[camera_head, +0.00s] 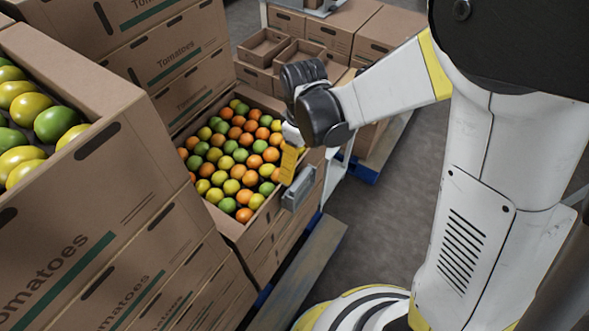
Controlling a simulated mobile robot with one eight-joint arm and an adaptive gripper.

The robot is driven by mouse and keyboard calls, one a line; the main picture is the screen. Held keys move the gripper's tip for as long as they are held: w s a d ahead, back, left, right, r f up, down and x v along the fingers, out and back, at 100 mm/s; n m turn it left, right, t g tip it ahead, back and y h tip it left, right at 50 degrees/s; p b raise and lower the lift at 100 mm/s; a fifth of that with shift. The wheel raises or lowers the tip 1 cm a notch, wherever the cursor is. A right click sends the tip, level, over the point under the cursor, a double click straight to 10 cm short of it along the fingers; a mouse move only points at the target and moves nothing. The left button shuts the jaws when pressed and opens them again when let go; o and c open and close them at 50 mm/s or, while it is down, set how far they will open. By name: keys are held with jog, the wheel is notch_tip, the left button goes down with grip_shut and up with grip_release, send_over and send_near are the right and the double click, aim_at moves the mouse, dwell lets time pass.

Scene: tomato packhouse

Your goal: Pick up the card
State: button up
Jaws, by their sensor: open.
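A small yellow card (291,161) stands tilted at the right rim of the open tomato box, just above a grey holder (298,190) on the box's outer side. Whether its lower edge sits inside the holder is hard to tell. My gripper (291,139) is at the end of my arm, right by the card's upper edge. It is small and partly hidden by my dark wrist joint. It is open, and I cannot tell whether it touches the card. The open box (233,232) is full of green, yellow and orange tomatoes.
Stacked tomato cartons (75,215) rise high on the left, with another open box on top. Empty cardboard trays (262,47) and closed cartons stand at the back. A blue-edged pallet (305,262) lies below the box. Grey floor (370,235) is clear to the right.

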aim_at(301, 179)
jog(key=f, duration=0.1)
jog(key=f+b, duration=0.1)
jog(key=f, duration=0.2)
jog(key=shift+w+d+f+b, duration=0.2)
jog(key=shift+w+f+b, duration=0.05)
jog(key=shift+f+b, duration=0.05)
notch_tip(301, 179, down, 6)
jog(key=b, duration=0.3)
jog(key=shift+w+r, duration=0.1)
jog(key=shift+r, duration=0.15)
jog(key=c, duration=0.7)
